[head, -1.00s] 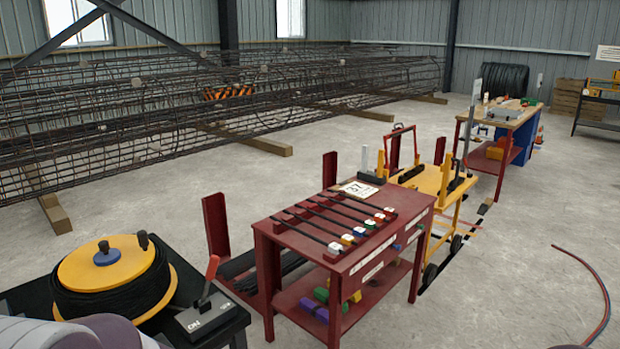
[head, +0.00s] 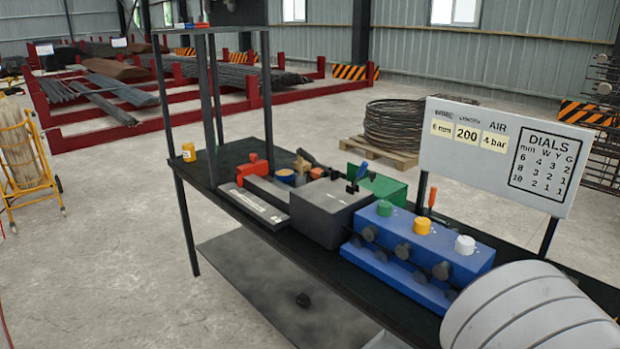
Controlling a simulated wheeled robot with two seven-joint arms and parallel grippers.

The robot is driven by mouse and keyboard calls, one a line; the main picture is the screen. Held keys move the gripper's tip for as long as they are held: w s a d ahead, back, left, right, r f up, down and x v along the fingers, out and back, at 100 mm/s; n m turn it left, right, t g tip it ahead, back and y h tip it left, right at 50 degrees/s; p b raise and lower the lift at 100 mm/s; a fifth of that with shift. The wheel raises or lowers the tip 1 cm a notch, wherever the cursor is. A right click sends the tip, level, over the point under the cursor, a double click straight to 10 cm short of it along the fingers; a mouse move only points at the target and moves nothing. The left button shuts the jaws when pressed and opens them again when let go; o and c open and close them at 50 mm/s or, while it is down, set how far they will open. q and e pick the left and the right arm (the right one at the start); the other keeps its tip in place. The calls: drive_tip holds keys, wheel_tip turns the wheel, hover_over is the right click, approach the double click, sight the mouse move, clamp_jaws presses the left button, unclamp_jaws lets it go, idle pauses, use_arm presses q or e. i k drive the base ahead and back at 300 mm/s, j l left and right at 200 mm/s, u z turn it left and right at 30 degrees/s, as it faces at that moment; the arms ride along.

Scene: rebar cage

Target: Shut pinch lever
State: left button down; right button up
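On a dark bench (head: 285,245) stands a blue block (head: 405,255) with a green, a yellow and a white dial on top and several dark rollers along its front. A lever with an orange-red handle (head: 432,197) stands upright behind the blue block; its base is hidden. I cannot tell which one is the pinch lever, nor whether either is shut. Neither of my grippers is in view; only a grey ribbed part of mine shows at lower right.
A sign board (head: 492,155) with wire, length, air and dial values stands behind the blue block. A green box (head: 377,185), a red piece (head: 253,168) and a yellow can (head: 188,152) are on the bench. Open concrete floor lies left of it.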

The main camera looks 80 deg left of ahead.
sight(364, 165)
drive_tip(key=j+u, duration=0.1)
drive_tip(key=u, duration=0.35)
drive_tip(key=i+u, duration=0.15)
drive_tip(key=u, duration=0.25)
drive_tip(key=j+u, duration=0.15)
drive_tip(key=u, duration=0.3)
drive_tip(key=i+u, duration=0.15)
drive_tip(key=u, duration=0.3)
drive_tip(key=i+u, duration=0.1)
drive_tip(key=u, duration=0.35)
drive_tip(key=i+u, duration=0.1)
drive_tip(key=u, duration=0.3)
